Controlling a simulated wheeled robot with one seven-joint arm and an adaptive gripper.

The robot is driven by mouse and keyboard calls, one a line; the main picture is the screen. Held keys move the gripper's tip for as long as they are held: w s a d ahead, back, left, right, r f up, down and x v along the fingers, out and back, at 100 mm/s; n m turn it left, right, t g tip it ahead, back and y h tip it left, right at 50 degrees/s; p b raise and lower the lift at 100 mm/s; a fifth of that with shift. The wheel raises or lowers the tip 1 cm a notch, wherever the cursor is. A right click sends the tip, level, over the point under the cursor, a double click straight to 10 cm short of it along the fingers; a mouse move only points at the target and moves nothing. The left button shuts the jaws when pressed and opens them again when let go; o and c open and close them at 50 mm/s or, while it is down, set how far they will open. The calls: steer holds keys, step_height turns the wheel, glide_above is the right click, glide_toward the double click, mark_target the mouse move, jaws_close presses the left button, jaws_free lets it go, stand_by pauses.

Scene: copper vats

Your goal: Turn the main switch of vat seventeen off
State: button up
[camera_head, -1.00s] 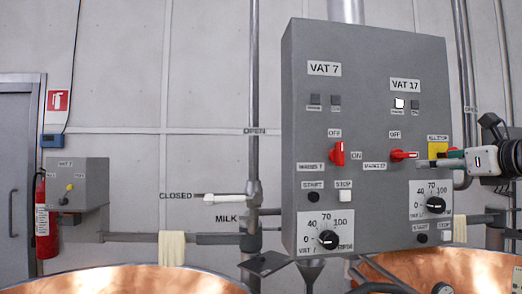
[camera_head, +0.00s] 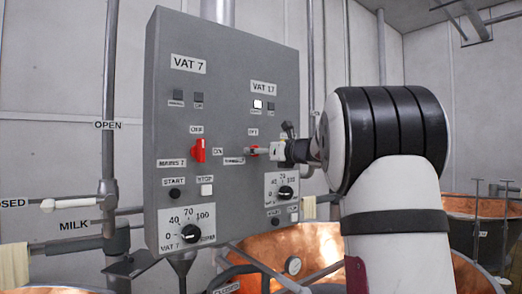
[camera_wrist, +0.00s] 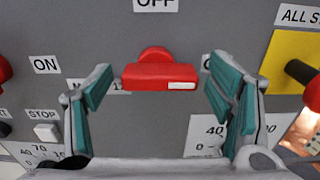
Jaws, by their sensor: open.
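The red main switch of vat 17 (camera_wrist: 160,77) is on the grey control panel (camera_head: 225,75), below the VAT 17 label (camera_head: 264,87). In the wrist view its handle lies level, with its white-marked end to the right, towards a mostly hidden label. The OFF label (camera_wrist: 156,4) is above it. My gripper (camera_wrist: 158,72) is open, with one teal-padded finger on each side of the handle and gaps between. In the head view my gripper (camera_head: 268,151) partly covers the switch. A small lamp (camera_head: 257,104) under the VAT 17 label is lit white.
The vat 7 switch (camera_head: 198,150) stands upright to the left on the same panel. A yellow plate with a red and black button (camera_wrist: 292,60), marked ALL STOP, is close to the right of my gripper. Copper vats (camera_head: 320,245) stand below and behind.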

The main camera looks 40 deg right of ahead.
steer(key=shift+w, duration=0.55)
steer(key=c, duration=1.2)
steer(key=shift+o, duration=0.2)
